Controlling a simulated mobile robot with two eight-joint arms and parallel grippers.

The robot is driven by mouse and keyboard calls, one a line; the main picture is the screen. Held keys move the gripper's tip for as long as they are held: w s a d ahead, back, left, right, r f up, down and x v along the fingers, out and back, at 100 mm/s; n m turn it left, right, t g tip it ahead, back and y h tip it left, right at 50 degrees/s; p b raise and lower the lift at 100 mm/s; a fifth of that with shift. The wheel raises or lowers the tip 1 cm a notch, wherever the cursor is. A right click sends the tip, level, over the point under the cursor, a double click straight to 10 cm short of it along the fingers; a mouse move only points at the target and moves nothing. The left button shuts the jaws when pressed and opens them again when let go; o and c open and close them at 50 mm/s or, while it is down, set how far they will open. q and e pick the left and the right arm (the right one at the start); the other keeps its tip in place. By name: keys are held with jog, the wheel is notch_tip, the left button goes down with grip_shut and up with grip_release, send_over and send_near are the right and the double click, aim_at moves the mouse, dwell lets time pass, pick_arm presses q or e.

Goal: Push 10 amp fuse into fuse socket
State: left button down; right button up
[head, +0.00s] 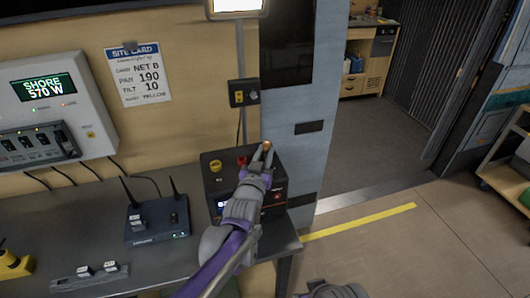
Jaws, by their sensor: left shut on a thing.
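My left gripper (263,153) is above the right part of a black box (217,184) on the counter. It is shut on a small orange piece (266,146), which shows at the fingertips. This looks like the fuse, but its marking is too small to read. A yellow round part (215,166) and a red one (241,161) stand on top of the box, left of the fingers. I cannot make out the fuse socket; the hand and forearm cover part of the box. Only a grey and purple piece of my right arm shows at the bottom edge, without fingers.
A router (157,224) with two antennas stands on the counter (95,222), left of the box. A grey strip with white blocks (90,279) lies in front. A wall unit (45,92) hangs at left. A pole rises behind the box, and open floor lies right.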

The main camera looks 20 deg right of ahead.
pick_arm(q)
jog(key=shift+f, duration=0.35)
jog(key=c, duration=0.6)
grip_release()
jog(key=b+v, duration=0.1)
jog(key=v, duration=1)
jog(key=shift+f, duration=0.1)
